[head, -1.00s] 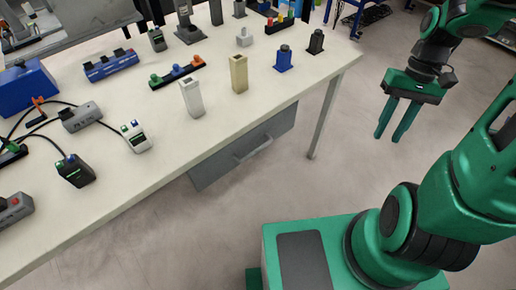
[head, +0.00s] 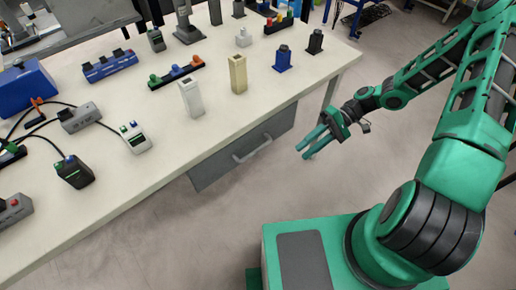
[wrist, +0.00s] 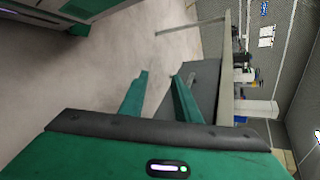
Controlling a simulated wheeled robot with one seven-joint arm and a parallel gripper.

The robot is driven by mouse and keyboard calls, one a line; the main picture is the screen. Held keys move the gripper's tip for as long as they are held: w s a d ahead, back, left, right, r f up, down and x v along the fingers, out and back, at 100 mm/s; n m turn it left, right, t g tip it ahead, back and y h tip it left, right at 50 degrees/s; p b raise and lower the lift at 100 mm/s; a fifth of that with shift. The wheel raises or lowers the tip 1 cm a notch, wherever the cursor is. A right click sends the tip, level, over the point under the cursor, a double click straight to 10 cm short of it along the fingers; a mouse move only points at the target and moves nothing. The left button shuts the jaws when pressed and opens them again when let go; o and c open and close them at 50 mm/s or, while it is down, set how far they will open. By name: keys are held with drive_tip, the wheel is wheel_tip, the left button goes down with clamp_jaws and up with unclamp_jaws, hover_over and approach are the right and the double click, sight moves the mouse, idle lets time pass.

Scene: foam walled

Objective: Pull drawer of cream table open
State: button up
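The cream table (head: 225,112) fills the left and middle of the head view. Its grey drawer (head: 222,170) hangs under the front edge and looks shut, with a pale bar handle (head: 252,148) on its front. My gripper (head: 303,150) is in front of the drawer, to the right of the handle and apart from it. Its two green fingers are spread and point left toward the drawer, with nothing between them. In the wrist view, the fingers (wrist: 160,85) are apart, and the grey drawer (wrist: 203,82) shows behind the right finger.
Several items stand on the tabletop, among them a white block (head: 190,98), a tan block (head: 238,74) and a blue one (head: 283,60). A table leg (head: 330,92) stands behind my gripper. The floor in front of the drawer is clear.

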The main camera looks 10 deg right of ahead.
sight(257, 149)
drive_tip(key=a+y, duration=0.1)
drive_tip(key=a, duration=0.4)
drive_tip(key=w+a+f+t+y, duration=0.1)
drive_tip(key=a+y, duration=0.1)
drive_tip(key=a, duration=0.4)
drive_tip(key=w+a+y, duration=0.1)
drive_tip(key=a+y, duration=0.1)
drive_tip(key=a, duration=0.3)
drive_tip(key=shift+a+f+t, duration=0.15)
drive_tip(key=shift+a+t, duration=0.2)
drive_tip(key=shift+t, duration=0.05)
